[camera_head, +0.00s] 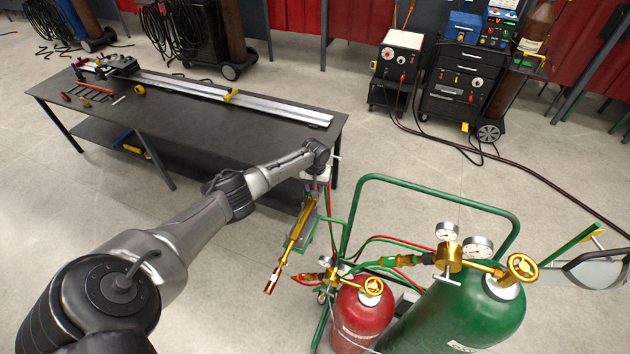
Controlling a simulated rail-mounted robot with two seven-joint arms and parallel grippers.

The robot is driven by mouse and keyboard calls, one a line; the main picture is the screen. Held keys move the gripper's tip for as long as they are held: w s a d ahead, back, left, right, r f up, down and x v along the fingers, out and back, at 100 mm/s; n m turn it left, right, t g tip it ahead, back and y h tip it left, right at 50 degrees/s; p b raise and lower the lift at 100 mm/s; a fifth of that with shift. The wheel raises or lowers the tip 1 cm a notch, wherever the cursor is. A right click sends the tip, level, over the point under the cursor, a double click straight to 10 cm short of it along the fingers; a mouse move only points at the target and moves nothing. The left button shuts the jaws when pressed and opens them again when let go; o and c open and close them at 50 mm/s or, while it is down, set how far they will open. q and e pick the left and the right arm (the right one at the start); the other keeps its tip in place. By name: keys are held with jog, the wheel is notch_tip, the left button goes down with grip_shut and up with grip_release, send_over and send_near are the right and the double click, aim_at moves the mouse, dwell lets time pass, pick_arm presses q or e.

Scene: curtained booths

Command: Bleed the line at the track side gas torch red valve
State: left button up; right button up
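The brass gas torch (297,230) hangs on the green cart's side holder, tilted, with its copper tip (271,282) pointing down. Red and green hoses run from its upper end. The red valve is too small to make out there, and is partly hidden by my gripper. My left arm reaches in from the lower left, and its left gripper (319,172) is at the torch's upper end. The fingers are small and partly hidden, so I cannot tell whether they are open, or touching the valve. My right gripper is not in view.
A green cart (432,191) carries a red cylinder (362,318) and a green cylinder (455,318) with gauges (446,231). A dark table (190,122) with a metal track (230,97) stands behind. Welding machines (465,80) and a cable cross the far floor. Floor between is clear.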

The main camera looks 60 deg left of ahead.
pick_arm(q)
jog(key=n+p, duration=0.1)
jog(key=n, duration=0.2)
jog(key=shift+r, duration=0.15)
jog(key=shift+n, duration=0.6)
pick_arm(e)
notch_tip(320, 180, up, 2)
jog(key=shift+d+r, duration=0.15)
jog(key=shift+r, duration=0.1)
